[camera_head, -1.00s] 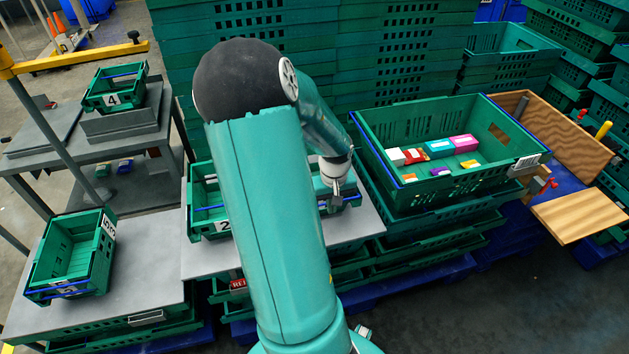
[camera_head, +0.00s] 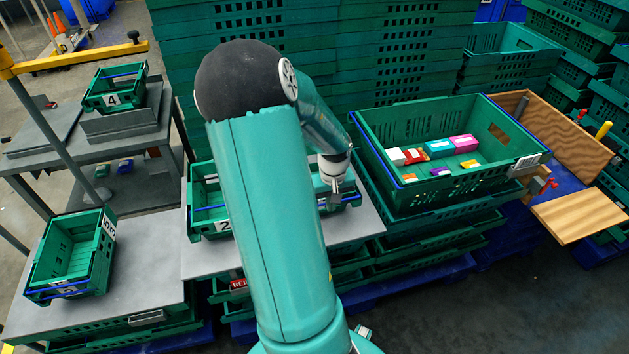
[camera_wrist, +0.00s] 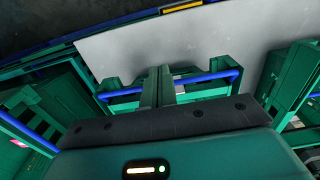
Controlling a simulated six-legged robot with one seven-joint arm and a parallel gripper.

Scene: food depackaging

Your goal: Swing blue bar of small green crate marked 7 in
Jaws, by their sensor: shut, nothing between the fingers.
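A small green crate (camera_head: 352,190) on the grey table sits just right of my arm, mostly hidden behind it; I cannot read a 7 on it. My gripper (camera_head: 335,197) is shut and empty, pointing down over this crate. In the wrist view, a blue bar (camera_wrist: 222,75) spans a small green crate (camera_wrist: 122,101), and my gripper (camera_wrist: 165,76) overlaps the bar's middle. I cannot tell whether the fingers touch the bar.
A small crate marked 2 (camera_head: 202,222) stands left of my arm. A large green crate (camera_head: 400,112) with several coloured boxes stands close on the right. Other small crates stand at left, one marked 4 (camera_head: 100,98) and one near the front (camera_head: 100,262). Tall crate stacks rise behind.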

